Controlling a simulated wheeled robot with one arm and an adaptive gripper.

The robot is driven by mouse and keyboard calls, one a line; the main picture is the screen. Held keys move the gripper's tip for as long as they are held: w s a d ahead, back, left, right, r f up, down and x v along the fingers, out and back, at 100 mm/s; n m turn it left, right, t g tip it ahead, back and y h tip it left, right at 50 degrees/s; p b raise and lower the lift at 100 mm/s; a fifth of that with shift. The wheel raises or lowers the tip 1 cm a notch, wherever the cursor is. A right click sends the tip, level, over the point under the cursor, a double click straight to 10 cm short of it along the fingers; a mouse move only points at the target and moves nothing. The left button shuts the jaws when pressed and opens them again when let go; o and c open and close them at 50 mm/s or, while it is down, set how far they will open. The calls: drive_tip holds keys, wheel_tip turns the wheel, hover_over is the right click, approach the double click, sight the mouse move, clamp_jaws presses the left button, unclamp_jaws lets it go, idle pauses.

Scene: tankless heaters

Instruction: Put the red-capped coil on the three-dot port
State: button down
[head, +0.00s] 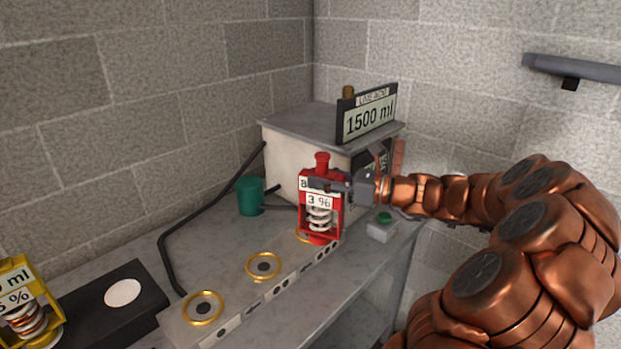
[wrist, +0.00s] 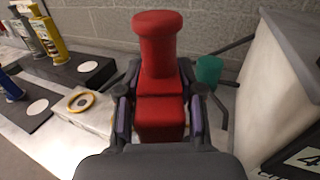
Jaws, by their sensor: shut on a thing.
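The red-capped coil (head: 320,208) is a red frame with a pale spring and a label reading "3 %". My gripper (head: 335,185) is shut on it below the cap and holds it upright. In the wrist view the red cap (wrist: 158,45) stands between the fingers of my gripper (wrist: 160,112). The coil is at the far-right gold-ringed port (head: 301,237), beside the edge with several dark dots, and covers most of that ring. I cannot tell whether its base touches the port. The middle port (head: 263,265) and the left port (head: 204,307) are empty.
A yellow-framed coil (head: 30,305) stands at far left near a black block (head: 105,300) with a white disc. A heater box (head: 300,135) with a "1500 ml" sign (head: 370,115) is behind. A green cup (head: 250,196) and a green button (head: 384,218) are nearby.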

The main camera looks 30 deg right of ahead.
drive_tip(key=w+d+f+p, duration=0.1)
drive_tip(key=w+d+f, duration=0.1)
drive_tip(key=w+f, duration=0.2)
drive_tip(key=shift+w, duration=1.75)
drive_tip(key=shift+f, duration=0.15)
drive_tip(key=c, duration=0.7)
unclamp_jaws()
drive_tip(key=b+v, duration=0.1)
drive_tip(key=v, duration=1.1)
